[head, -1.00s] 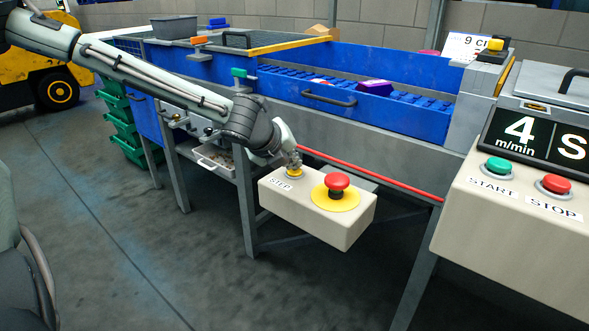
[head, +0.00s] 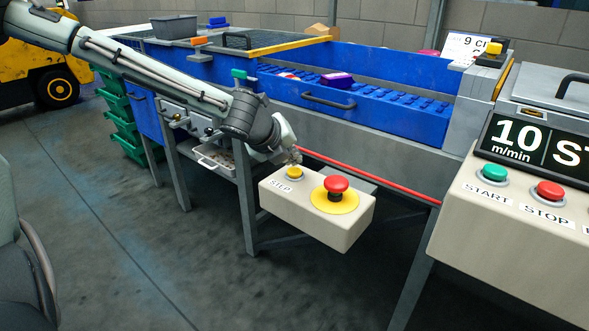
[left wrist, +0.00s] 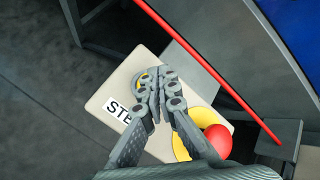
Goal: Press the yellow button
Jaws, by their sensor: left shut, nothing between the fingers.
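The yellow button (head: 294,173) sits on the left part of a cream control box (head: 318,222), behind a "STEP" label. My left gripper (head: 296,158) is shut and empty, with its fingertips just above and behind the button. The button's yellow top shows in the head view, and the fingertips look slightly clear of it. In the left wrist view, the shut fingers (left wrist: 158,75) cover much of the button (left wrist: 144,80). My right gripper is not in view.
A red mushroom button (head: 336,184) on a yellow disc stands right of the yellow button on the same box. A red bar (head: 370,178) runs behind the box. A blue conveyor (head: 400,104) carries a purple package (head: 337,79). A console (head: 500,235) stands right.

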